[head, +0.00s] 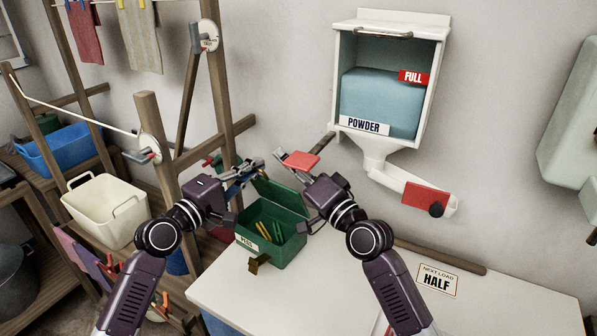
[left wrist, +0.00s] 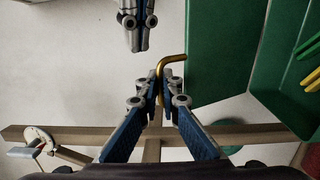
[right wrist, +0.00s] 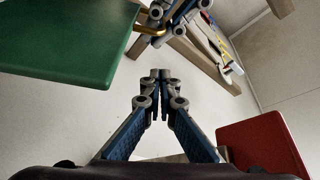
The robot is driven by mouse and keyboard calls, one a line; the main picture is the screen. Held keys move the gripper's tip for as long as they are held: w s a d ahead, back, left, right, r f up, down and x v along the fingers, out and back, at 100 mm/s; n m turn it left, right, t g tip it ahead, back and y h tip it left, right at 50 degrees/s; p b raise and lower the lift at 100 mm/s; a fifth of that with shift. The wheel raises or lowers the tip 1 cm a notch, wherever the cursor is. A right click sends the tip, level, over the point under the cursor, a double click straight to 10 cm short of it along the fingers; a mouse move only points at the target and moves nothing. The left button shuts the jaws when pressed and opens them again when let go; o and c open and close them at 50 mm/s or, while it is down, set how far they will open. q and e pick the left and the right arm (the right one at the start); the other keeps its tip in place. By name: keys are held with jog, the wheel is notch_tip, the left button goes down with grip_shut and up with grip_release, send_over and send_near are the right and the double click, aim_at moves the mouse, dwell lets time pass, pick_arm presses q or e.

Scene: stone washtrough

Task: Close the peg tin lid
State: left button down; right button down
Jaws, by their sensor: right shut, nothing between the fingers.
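The green peg tin (head: 290,250) stands on the white table with yellow and green pegs inside. Its green lid (head: 283,197) is raised at the back, partly hidden by my arms; it also shows in the left wrist view (left wrist: 222,50) and right wrist view (right wrist: 70,40). A bent brass handle (left wrist: 176,58) is at the lid's edge. My left gripper (head: 258,164) has its fingertips closed around this handle. My right gripper (head: 279,155) is shut and empty, beyond the lid and close to the left gripper. A brass clasp (head: 258,264) is on the tin's front.
A red flat piece (head: 302,160) is beside my right gripper. The powder dispenser (head: 427,95) hangs on the wall, its chute (head: 385,172) above the table. Wooden frame posts (head: 152,140) stand at left. The table's right half (head: 490,310) is mostly clear.

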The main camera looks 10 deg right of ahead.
aim_at(263, 173)
jog(key=shift+s+a+f, duration=0.2)
jog(key=shift+a+f, duration=0.2)
jog(key=shift+a, duration=0.15)
jog(key=shift+s+a+f, duration=0.2)
jog(key=shift+a+f, duration=0.2)
jog(key=shift+a, duration=0.15)
jog(key=shift+s+a+f, duration=0.25)
jog(key=shift+s+a, duration=0.05)
jog(key=shift+s, duration=0.05)
pick_arm(q)
jog(key=shift+s+r, duration=0.15)
pick_arm(e)
jog(key=shift+s+a+f, duration=0.55)
jog(key=shift+s+a, duration=0.2)
pick_arm(q)
jog(key=c, duration=2.5)
grip_release()
jog(key=shift+d, duration=0.1)
pick_arm(e)
jog(key=shift+w+f, duration=0.1)
jog(key=shift+f, duration=0.05)
pick_arm(q)
jog(key=shift+o, duration=0.4)
pick_arm(e)
jog(key=shift+d, duration=0.1)
jog(key=shift+w, duration=0.1)
